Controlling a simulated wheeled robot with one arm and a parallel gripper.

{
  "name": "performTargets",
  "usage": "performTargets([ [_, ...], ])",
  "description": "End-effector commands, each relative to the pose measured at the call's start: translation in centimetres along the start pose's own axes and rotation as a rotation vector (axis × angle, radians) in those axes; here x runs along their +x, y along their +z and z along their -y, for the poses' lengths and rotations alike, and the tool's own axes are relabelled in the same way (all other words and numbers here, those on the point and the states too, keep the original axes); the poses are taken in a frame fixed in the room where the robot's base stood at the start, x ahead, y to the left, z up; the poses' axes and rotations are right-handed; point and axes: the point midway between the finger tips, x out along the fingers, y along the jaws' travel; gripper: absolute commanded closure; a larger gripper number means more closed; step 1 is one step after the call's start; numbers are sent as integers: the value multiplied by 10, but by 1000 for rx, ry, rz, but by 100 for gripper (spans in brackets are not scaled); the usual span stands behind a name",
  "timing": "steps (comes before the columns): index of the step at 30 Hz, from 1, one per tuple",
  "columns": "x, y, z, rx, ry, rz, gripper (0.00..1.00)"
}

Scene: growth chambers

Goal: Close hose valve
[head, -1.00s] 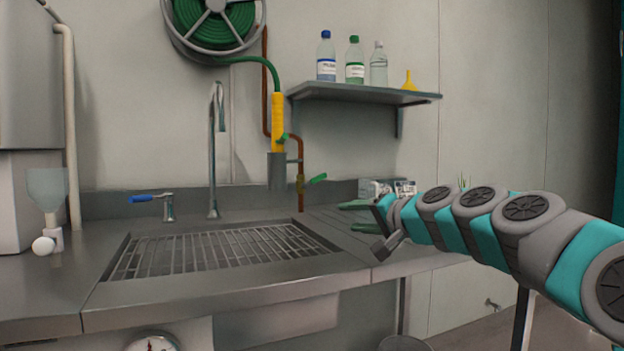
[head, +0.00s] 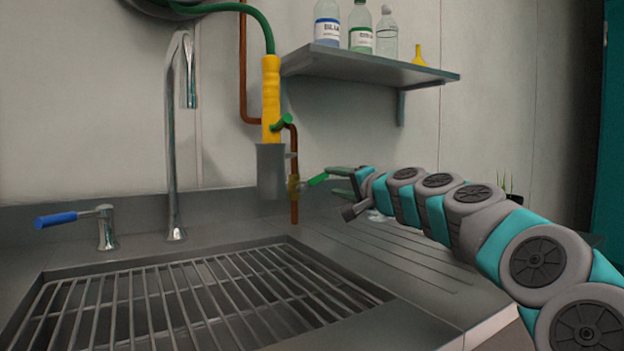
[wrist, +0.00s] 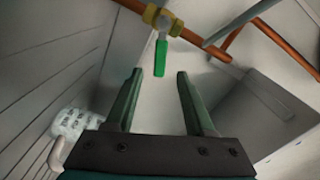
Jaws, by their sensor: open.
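The hose valve (head: 294,186) is a brass body on the copper pipe behind the sink. Its green lever (head: 318,179) sticks out to the right and slightly up, at an angle to the vertical pipe. My gripper (head: 338,180) is to the right of the lever, with its dark green fingers pointing at it. In the wrist view the fingers (wrist: 159,74) are apart and empty. The lever (wrist: 161,57) hangs below the brass body (wrist: 160,18), its free end appearing between the fingertips. I see no contact, and cannot tell the exact depth.
The yellow hose nozzle (head: 271,95) sits in a grey holder (head: 271,172) left of the valve. A tap (head: 175,150) and a blue-handled lever (head: 57,219) stand behind the sink grate (head: 190,300). A shelf (head: 365,70) with bottles is above.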

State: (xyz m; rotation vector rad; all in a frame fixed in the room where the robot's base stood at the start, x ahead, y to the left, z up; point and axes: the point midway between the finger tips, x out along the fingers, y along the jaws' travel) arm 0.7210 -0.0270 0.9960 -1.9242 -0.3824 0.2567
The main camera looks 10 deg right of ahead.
Motion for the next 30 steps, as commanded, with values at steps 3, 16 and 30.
performTargets([
  [3,7,0,0,-1,1,0,46],
  [16,57,0,-1,-1,3,2,46],
  [30,76,2,0,-1,1,3,46],
])
